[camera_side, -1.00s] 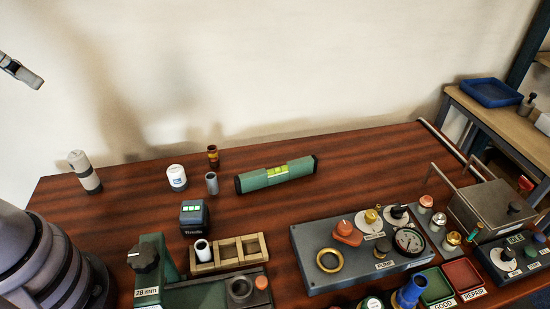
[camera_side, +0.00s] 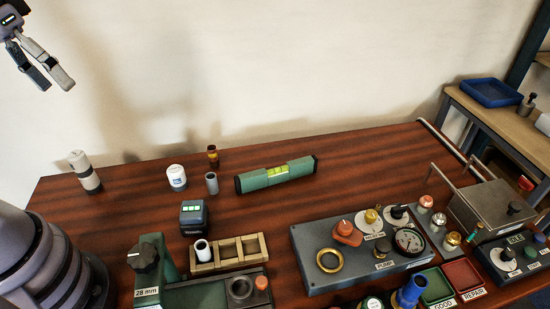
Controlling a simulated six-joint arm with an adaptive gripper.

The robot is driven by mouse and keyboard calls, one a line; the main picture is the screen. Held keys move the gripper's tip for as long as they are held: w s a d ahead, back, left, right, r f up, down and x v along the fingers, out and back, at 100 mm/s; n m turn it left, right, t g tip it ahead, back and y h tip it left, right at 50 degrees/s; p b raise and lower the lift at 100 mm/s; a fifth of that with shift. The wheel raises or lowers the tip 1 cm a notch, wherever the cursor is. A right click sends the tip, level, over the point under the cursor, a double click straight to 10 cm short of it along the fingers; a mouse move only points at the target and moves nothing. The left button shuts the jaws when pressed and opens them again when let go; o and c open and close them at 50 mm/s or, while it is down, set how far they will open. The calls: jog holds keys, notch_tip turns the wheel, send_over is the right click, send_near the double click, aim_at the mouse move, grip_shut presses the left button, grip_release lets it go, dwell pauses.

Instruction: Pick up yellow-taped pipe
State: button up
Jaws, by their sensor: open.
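My gripper (camera_side: 58,84) is in the upper left corner of the side view, high above the table and in front of the wall. Its two fingers are apart with nothing between them. A small copper-brown piece with a yellowish band (camera_side: 212,157) stands upright near the table's back edge; it looks like the yellow-taped pipe, but it is too small to be sure. My gripper is far up and to the left of it, not touching it.
A grey cylinder (camera_side: 211,183) stands just in front of the banded piece. A white jar (camera_side: 177,177) is to its left, a green spirit level (camera_side: 277,175) to its right. A wooden rack (camera_side: 229,252) and a pump panel (camera_side: 310,277) are nearer. Bare wood lies at the back right.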

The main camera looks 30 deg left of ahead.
jog(key=w+d+f+n+g+h, duration=0.35)
jog(key=w+f+n+h, duration=0.2)
jog(key=w, duration=0.35)
jog(key=n+t+h, duration=0.6)
jog(key=n+t, duration=0.7)
jog(key=n, duration=0.6)
send_over(209, 155)
jog(key=w+a+v, duration=0.1)
jog(key=v, duration=0.4)
notch_tip(209, 155, down, 25)
notch_tip(209, 155, down, 5)
jog(key=shift+s+d+f, duration=0.1)
jog(key=shift+d+f, duration=0.05)
jog(key=shift+f, duration=0.65)
jog(key=x, duration=0.5)
jog(key=shift+f, duration=0.25)
grip_shut()
